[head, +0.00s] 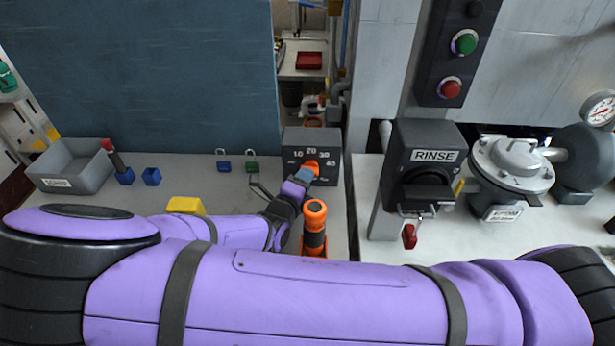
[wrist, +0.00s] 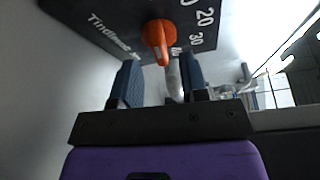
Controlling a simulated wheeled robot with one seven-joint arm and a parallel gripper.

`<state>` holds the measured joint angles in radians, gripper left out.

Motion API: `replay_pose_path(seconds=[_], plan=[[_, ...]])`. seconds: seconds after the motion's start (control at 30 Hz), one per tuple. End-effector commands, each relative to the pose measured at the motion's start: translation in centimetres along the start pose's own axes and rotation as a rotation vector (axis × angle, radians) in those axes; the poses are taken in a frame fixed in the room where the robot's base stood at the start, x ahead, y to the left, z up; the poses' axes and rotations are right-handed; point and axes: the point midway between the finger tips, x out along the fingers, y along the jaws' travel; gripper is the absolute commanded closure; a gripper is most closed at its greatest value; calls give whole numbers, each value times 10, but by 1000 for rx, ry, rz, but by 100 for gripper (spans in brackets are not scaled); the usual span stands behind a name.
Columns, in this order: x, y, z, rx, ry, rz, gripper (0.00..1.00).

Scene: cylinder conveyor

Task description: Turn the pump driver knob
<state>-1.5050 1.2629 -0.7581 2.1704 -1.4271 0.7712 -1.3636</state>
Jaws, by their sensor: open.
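The orange knob (head: 311,165) sits on the front of a dark control box (head: 330,140) with a printed scale of 10, 20, 30 and 40. In the wrist view the knob (wrist: 157,36) has a round base and a pointer-like handle reaching down toward the gap between my fingers. My gripper (head: 304,175) is just in front of the knob and partly covers it in the head view. In the wrist view my gripper (wrist: 161,66) is open, with one dark blue finger on each side. The handle's tip is near the fingertip level; contact cannot be told.
An orange and black cylindrical tool (head: 314,228) stands right of my wrist. A RINSE box (head: 428,150) with a red padlock (head: 409,236) is further right. Blue (head: 223,166) and green (head: 252,167) padlocks, a yellow block (head: 186,205) and a grey bin (head: 72,168) are left.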

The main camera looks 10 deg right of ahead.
Motion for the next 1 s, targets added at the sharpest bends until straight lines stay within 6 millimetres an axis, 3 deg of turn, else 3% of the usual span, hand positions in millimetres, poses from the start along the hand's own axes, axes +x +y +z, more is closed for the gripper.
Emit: replay_pose_path(seconds=[0.2,0.5,0.53,0.7,1.0], plan=[[17,0,0,0,0,-1,60],[20,0,0,0,0,0,60],[20,0,0,0,0,0,62],[20,0,0,0,0,0,100],[20,-1,0,19,0,8,100]])
